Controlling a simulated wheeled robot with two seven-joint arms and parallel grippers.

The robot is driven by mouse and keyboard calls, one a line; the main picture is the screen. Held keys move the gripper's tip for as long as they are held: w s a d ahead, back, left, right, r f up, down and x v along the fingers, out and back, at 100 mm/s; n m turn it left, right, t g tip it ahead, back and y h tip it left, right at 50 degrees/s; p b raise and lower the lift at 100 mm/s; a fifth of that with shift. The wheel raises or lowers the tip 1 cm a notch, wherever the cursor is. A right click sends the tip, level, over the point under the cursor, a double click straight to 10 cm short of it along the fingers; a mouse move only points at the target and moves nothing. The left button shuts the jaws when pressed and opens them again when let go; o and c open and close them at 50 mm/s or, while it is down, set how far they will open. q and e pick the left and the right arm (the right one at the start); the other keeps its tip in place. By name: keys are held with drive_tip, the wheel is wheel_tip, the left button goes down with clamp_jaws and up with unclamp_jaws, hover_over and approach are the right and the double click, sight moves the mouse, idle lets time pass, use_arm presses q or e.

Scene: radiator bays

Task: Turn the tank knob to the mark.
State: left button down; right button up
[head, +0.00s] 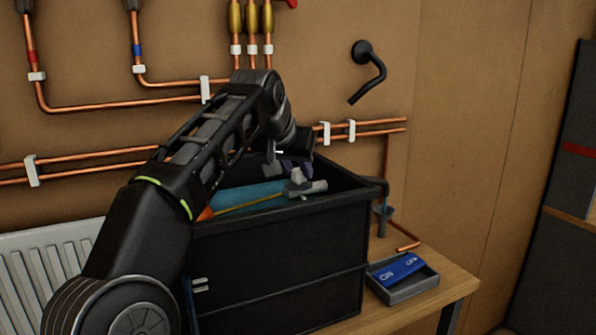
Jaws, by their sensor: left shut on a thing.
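A black open-topped crate (280,262) stands on the wooden bench. A blue cylinder (248,195) like a tank lies in it, with a grey fitting (302,187) at its right end. My left gripper (284,166) reaches over the crate's back part, pointing down beside the grey fitting. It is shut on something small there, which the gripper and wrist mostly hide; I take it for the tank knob. A small white line shows at the gripper. I cannot make out the knob's mark or its angle. My right gripper is not in view.
Copper pipes (120,103) with white clips run along the board wall behind. A black bent pipe (374,76) sticks out at upper right. A grey tray (404,287) with a blue labelled block (398,269) lies right of the crate. A white radiator (45,268) is at lower left.

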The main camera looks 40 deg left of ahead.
use_arm(q)
drive_tip(key=shift+a+m+h, duration=0.1)
drive_tip(key=shift+m+h, duration=0.5)
drive_tip(key=shift+m, duration=0.3)
drive_tip(key=c, duration=1.1)
unclamp_jaws()
drive_tip(key=shift+s, duration=0.1)
drive_tip(key=v, duration=0.7)
drive_tip(key=shift+s+r, duration=0.2)
drive_tip(key=shift+s, duration=0.1)
